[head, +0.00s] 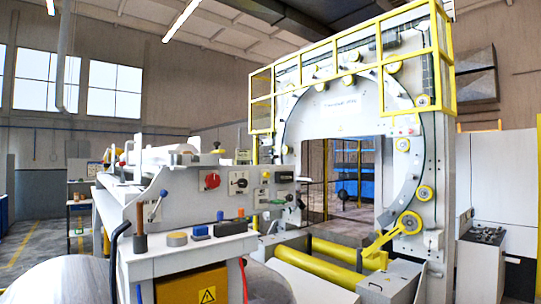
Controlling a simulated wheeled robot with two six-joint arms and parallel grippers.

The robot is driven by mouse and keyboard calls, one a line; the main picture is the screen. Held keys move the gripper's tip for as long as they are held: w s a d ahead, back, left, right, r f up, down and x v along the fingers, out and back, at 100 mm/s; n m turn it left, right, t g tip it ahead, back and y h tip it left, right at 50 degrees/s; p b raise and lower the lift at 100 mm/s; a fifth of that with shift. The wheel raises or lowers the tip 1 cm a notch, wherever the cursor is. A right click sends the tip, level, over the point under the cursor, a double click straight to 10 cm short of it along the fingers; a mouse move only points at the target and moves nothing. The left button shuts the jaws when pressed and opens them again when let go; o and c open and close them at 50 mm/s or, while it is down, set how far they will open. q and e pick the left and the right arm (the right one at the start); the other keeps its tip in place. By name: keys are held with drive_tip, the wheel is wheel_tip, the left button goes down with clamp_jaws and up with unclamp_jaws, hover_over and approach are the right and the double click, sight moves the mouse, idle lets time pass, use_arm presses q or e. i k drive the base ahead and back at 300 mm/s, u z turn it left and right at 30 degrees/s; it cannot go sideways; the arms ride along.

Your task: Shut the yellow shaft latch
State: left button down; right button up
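A large white ring-shaped wrapping machine (350,105) stands at the right of the head view. A yellow angled arm (385,243) sits at its lower right, beside a round yellow-rimmed roller (411,223). It may be the shaft latch, but I cannot tell which yellow part is the latch or whether it is open. Another small yellow piece (216,148) shows near the white cylinder (175,152) on the left bench. Neither of my grippers is in view.
Yellow rollers (337,265) lie low before the ring. A yellow railing (262,100) surrounds its top.

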sight(216, 144)
drive_tip(key=z, duration=0.55)
drive_tip(key=i, duration=1.55)
drive_tip(key=u, duration=0.25)
